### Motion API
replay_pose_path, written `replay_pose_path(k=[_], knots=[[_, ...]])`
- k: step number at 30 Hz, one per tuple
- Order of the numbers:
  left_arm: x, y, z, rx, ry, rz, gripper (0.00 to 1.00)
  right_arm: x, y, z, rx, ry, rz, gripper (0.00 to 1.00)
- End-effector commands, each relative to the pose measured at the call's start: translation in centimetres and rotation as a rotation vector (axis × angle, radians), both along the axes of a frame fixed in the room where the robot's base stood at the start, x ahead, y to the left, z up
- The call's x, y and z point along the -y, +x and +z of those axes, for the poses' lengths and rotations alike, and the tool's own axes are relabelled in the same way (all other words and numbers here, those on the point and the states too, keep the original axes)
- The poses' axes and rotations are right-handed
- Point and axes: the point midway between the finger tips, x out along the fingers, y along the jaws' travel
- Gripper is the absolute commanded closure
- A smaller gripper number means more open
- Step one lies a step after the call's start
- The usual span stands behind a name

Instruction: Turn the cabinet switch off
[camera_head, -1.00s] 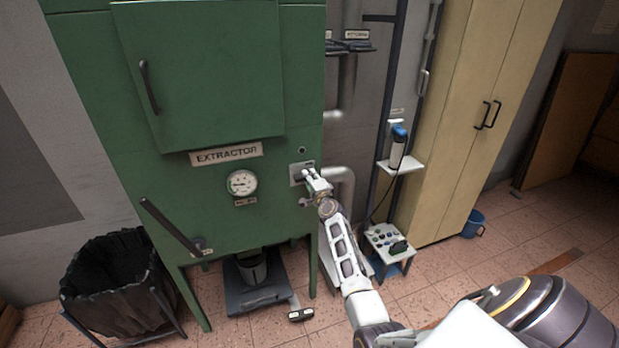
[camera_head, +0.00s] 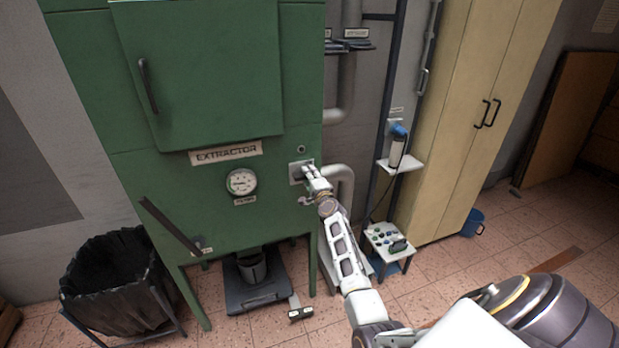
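The green cabinet (camera_head: 135,185) labelled EXTRACTOR stands at the left and centre. Its switch plate (camera_head: 295,172) is a small grey plate on the right of the front, right of the round gauge (camera_head: 241,181). My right gripper (camera_head: 307,172) is at this plate, with its fingertips in front of it and partly covering it. The switch lever itself is hidden or too small to make out. I cannot tell whether the fingers touch it or how far they are apart. My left gripper is not in view.
A black lever (camera_head: 168,226) sticks out low on the cabinet. A bin with a black liner (camera_head: 112,280) stands at the left. A small stool (camera_head: 386,238) with tools, a white shelf (camera_head: 400,165) and a tall yellow cabinet (camera_head: 470,110) are at the right.

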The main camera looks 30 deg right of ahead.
Motion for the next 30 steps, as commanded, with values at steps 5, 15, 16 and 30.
replay_pose_path(k=[5,15,16,30], knots=[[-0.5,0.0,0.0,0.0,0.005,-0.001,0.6,0.0,-0.1,0.0,0.001,-0.001,0.0,0.62],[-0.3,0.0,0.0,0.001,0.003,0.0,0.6,-0.4,-1.7,0.0,0.0,0.0,0.0,0.62],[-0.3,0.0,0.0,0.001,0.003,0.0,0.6,-0.5,-1.9,0.0,0.001,0.001,0.0,0.62],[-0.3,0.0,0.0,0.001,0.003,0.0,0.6,-1.5,-6.2,-0.1,0.0,-0.001,0.0,0.62]])
